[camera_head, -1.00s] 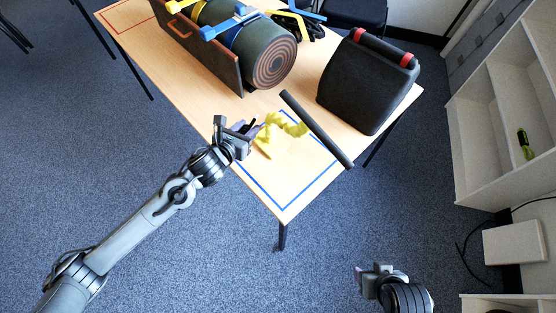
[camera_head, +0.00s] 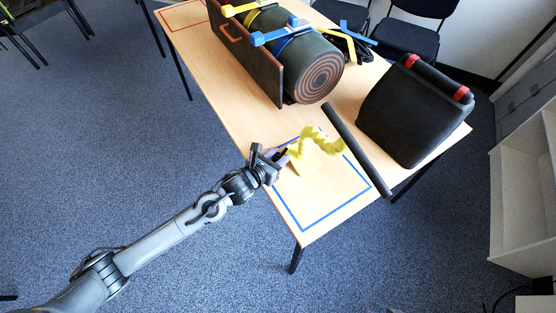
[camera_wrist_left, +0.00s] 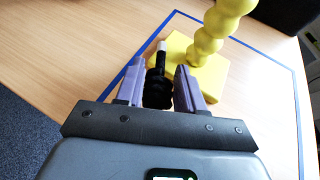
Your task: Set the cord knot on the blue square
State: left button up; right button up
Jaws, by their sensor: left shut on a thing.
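My left gripper (camera_head: 278,159) is shut on a small black lumpy piece, which looks like the cord knot (camera_wrist_left: 157,90). It stands upright between the purple fingers, with a thin end and pale tip pointing up. The blue square (camera_head: 336,210) is a tape outline on the table; its line also shows in the left wrist view (camera_wrist_left: 297,105). The gripper is at the square's left side, close to a yellow base (camera_head: 303,164) with a yellow bumpy column (camera_wrist_left: 207,42). Whether the black piece touches the table is unclear. My right gripper is out of view.
A rolled mat (camera_head: 310,75) with clamps and a brown board (camera_head: 243,62) are behind. The square's front part is bare.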

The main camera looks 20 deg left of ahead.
pick_arm(q)
jog(key=shift+s+f, duration=0.1)
jog(key=shift+f, duration=0.6)
jog(key=o, duration=0.7)
jog(key=shift+o, duration=0.2)
